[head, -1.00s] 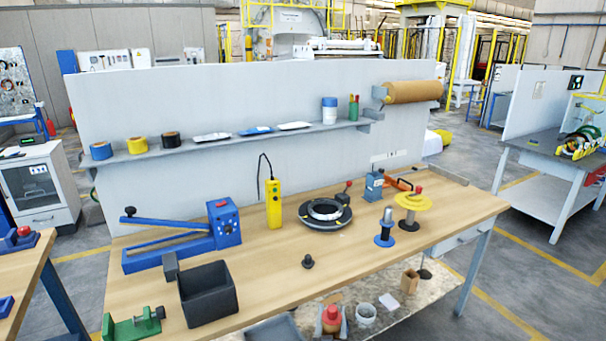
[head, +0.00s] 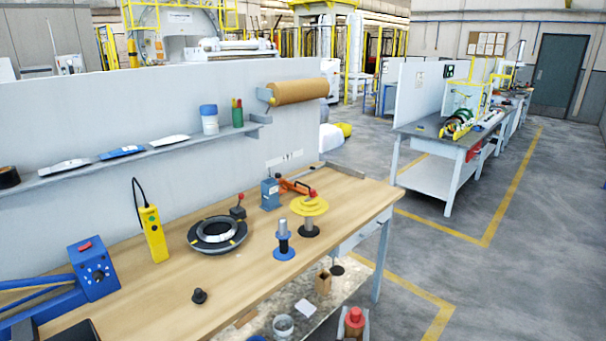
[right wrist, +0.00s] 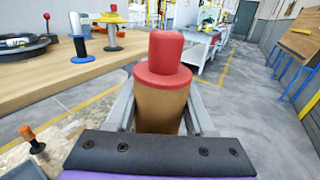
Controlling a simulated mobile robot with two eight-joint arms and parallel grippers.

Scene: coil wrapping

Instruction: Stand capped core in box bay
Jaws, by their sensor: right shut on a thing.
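The capped core is a brown cylinder (right wrist: 160,108) with a stepped red cap (right wrist: 165,58) on top. My right gripper (right wrist: 160,118) is shut around it, one finger on each side, and the core stands about upright in it. In the head view the red cap (head: 354,317) shows at the bottom edge, with my right gripper (head: 354,332) cut off by the frame. I cannot tell whether this is the box with the bay. My left gripper is not in view.
The wooden bench (head: 262,288) carries a black ring-shaped coil (head: 218,235), a blue-based spindle (head: 284,243) and a yellow-flanged spool (head: 309,206). A white cup (head: 283,327) is left of the gripper. Open floor (head: 470,290) lies to the right.

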